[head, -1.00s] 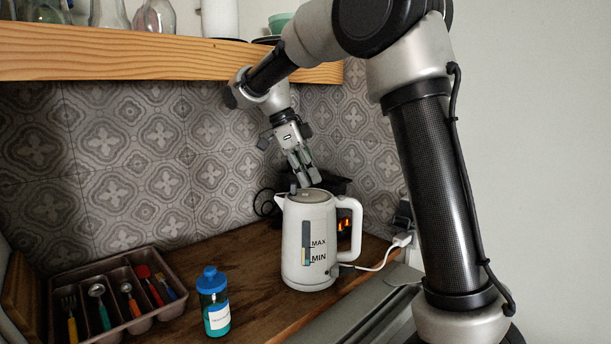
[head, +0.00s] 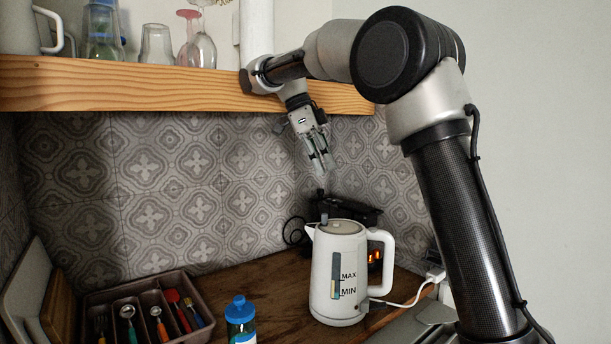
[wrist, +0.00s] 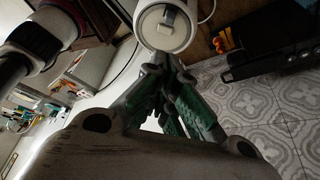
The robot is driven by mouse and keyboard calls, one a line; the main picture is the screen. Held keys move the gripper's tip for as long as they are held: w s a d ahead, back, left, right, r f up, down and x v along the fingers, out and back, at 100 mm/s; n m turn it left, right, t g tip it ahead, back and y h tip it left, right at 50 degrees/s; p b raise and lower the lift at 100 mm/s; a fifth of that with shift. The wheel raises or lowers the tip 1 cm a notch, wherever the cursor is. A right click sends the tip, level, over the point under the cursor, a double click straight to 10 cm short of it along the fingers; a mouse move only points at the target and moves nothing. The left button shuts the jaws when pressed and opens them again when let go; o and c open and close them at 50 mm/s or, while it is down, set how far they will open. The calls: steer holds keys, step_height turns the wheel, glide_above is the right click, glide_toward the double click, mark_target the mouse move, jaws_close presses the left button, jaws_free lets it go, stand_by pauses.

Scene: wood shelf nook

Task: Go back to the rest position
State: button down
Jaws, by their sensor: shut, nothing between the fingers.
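My gripper (head: 322,168) is shut and empty. It points down in the air, above the white kettle (head: 340,275) and in front of the tiled wall. A gap shows between the fingertips and the kettle lid. The kettle stands upright on the wooden counter, with its handle to the right. In the wrist view my gripper's fingers (wrist: 165,85) are together, and the kettle (wrist: 167,25) shows just past them, lid towards the camera.
A wooden shelf (head: 120,85) with glasses runs close behind my arm. A cutlery tray (head: 205,335) and a blue-capped bottle (head: 240,312) are on the counter at left. A dark appliance (head: 355,210) stands behind the kettle, and a white cord (head: 405,303) runs right.

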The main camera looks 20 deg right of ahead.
steer(key=s+d+f+n+t+y, duration=0.1)
steer(key=s+d+n, duration=0.35)
steer(key=s, duration=0.25)
steer(key=s+d+f+n+t+y, duration=0.1)
steer(key=s+d+n+t, duration=0.1)
steer(key=s+d+n, duration=0.3)
steer(key=s+d+f+n+t+y, duration=0.2)
steer(key=s+f+n+t, duration=0.1)
steer(key=s+f+n, duration=1)
steer(key=s+n, duration=0.1)
steer(key=s, duration=0.2)
steer(key=shift+s+d+f+t, duration=0.2)
steer(key=shift+t, duration=0.1)
